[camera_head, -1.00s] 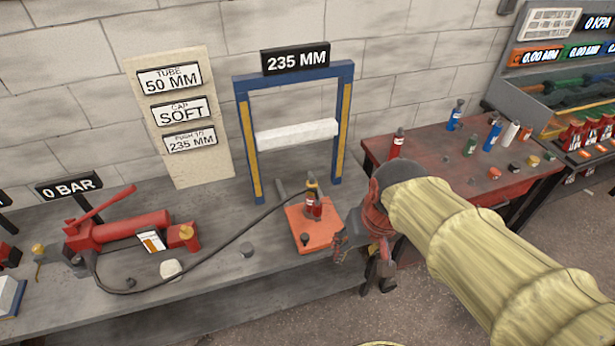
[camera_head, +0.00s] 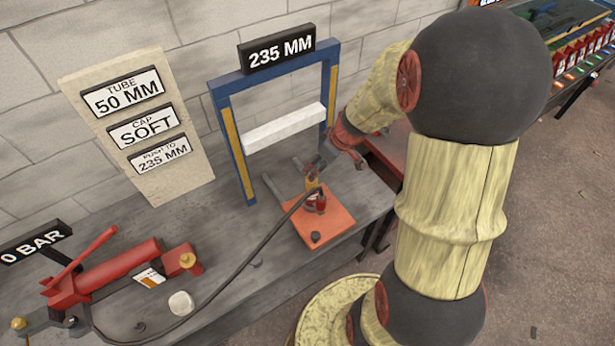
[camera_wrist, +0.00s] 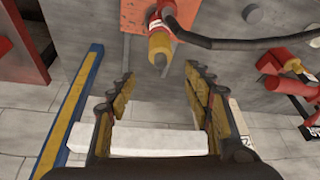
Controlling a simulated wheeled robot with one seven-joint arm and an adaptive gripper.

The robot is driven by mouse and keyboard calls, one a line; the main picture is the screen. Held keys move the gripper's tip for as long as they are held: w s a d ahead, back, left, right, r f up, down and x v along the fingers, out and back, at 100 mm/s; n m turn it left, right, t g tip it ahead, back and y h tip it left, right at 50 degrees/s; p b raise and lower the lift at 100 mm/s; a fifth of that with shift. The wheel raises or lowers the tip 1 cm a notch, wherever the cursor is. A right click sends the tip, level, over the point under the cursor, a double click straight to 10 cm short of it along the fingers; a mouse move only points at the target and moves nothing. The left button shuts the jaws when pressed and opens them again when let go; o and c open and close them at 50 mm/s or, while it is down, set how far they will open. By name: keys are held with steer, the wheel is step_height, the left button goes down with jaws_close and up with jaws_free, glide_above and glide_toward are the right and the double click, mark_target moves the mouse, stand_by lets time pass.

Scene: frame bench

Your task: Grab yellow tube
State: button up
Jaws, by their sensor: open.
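A yellow tube-like piece (camera_head: 311,184) sits on top of a small red cylinder (camera_head: 316,203) on the orange plate (camera_head: 328,226) under the blue frame. In the wrist view the yellow piece (camera_wrist: 159,44) lies just past my fingertips, roughly in line with the gap between them. My gripper (camera_wrist: 157,73) is open with nothing between its fingers.
The blue frame (camera_head: 233,157) with a white crossbar (camera_head: 284,128) stands close to my gripper. A black hose (camera_head: 262,240) runs from the cylinder to the red hand pump (camera_head: 115,269). The sign board (camera_head: 150,185) stands to the left.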

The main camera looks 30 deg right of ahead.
steer(key=shift+w+a+f+n, duration=0.1)
steer(key=shift+w+f+n, duration=0.1)
steer(key=shift+f+n, duration=0.15)
steer(key=x, duration=0.2)
steer(key=b+x, duration=0.1)
steer(key=x, duration=0.4)
steer(key=shift+s+f+b, duration=0.15)
steer(key=shift+s+b, duration=0.2)
steer(key=shift+b, duration=0.05)
steer(key=shift+c, duration=0.9)
steer(key=c, duration=1.1)
jaws_close()
